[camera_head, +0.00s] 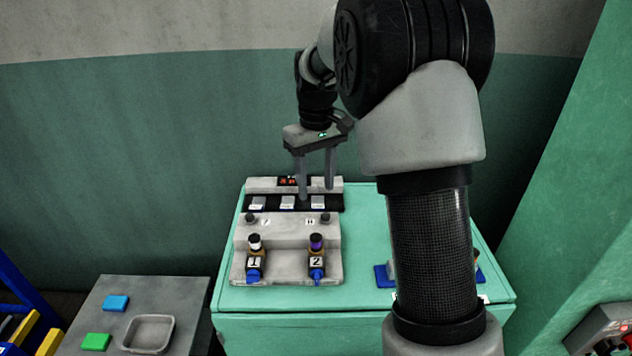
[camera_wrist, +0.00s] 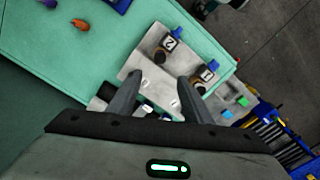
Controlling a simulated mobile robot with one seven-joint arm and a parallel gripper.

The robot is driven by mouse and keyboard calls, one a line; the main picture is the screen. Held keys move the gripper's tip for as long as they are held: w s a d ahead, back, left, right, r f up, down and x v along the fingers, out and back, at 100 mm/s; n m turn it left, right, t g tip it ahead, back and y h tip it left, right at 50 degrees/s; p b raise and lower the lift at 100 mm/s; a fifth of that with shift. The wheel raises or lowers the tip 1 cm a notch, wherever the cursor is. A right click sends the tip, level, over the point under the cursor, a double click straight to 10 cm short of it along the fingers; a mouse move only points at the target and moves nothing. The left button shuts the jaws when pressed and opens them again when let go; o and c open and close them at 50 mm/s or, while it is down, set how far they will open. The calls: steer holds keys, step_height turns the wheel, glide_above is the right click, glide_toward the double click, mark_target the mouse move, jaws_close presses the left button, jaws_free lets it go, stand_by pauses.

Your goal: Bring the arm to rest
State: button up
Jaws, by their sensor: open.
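My gripper (camera_head: 315,190) is open and empty, pointing down above the back of the grey press unit (camera_head: 290,268). Its fingers hang over the dark strip with several white buttons, below a small red display (camera_head: 289,181). In the wrist view, the two fingers of my gripper (camera_wrist: 165,92) are spread apart over the same unit (camera_wrist: 150,62). I cannot tell whether a fingertip touches a button. My arm bends over the right side of the table.
The unit stands on a green table (camera_head: 360,300) with stations marked 1 (camera_head: 254,262) and 2 (camera_head: 316,262). My arm partly hides a blue item (camera_head: 384,276). A grey side table at lower left holds a blue block (camera_head: 116,303), a green block (camera_head: 96,342) and a tray (camera_head: 172,336).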

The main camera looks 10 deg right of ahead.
steer(key=s+r+m+t+p, duration=0.3)
steer(key=s+r+t+p, duration=0.1)
steer(key=s+r, duration=1.4)
steer(key=s+f+t+p, duration=0.1)
steer(key=s+f, duration=0.2)
steer(key=s, duration=0.7)
steer(key=shift+m+t, duration=0.3)
steer(key=shift+m, duration=0.1)
steer(key=shift+f, duration=0.1)
